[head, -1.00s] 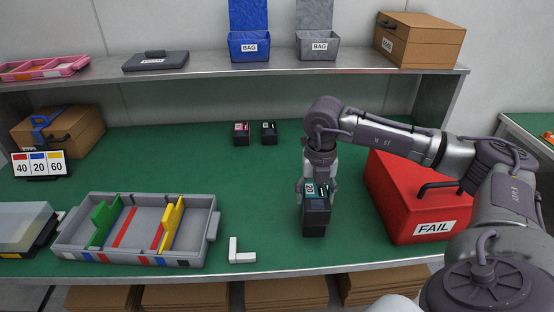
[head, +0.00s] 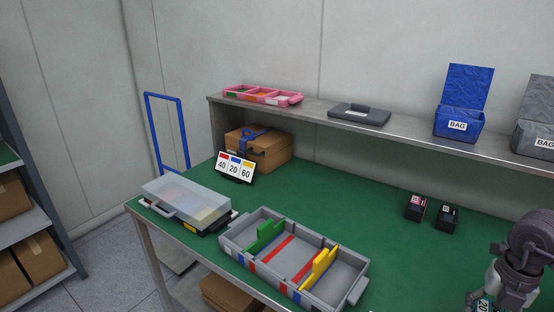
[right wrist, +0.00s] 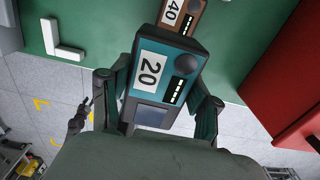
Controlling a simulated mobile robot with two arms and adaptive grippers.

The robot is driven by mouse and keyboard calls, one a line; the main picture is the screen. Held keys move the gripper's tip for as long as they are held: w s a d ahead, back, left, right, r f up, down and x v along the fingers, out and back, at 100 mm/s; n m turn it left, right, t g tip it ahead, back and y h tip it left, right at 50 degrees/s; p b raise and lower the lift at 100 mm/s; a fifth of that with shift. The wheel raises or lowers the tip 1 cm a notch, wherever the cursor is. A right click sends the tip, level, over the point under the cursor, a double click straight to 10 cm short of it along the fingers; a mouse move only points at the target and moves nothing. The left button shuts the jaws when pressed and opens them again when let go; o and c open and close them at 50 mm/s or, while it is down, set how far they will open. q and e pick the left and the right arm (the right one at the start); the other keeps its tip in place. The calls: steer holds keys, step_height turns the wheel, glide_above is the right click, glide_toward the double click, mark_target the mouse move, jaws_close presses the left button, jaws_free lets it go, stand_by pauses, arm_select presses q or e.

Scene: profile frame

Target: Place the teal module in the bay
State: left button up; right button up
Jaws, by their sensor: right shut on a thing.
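The teal module (right wrist: 157,77), labelled 20, is between the fingers of my right gripper (right wrist: 158,98) in the right wrist view. The gripper is shut on it. The grey tray (head: 357,290) has a green divider (head: 265,237), a yellow divider (head: 318,268) and red and blue strips.
A sign (head: 234,168) reads 40, 20, 60 under red, blue and yellow. A clear-lidded case (head: 187,202) is left of the tray. A white L-shaped piece (right wrist: 62,45) and a red box (right wrist: 295,95) flank the gripper.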

steer(key=s+a+m, duration=0.2)
steer(key=a+m, duration=0.8)
steer(key=m, duration=0.4)
steer(key=s+a+m, duration=0.3)
steer(key=a+m, duration=0.7)
steer(key=m, duration=0.5)
steer(key=shift+s+f+m, duration=0.2)
steer(key=shift+s+m, duration=0.1)
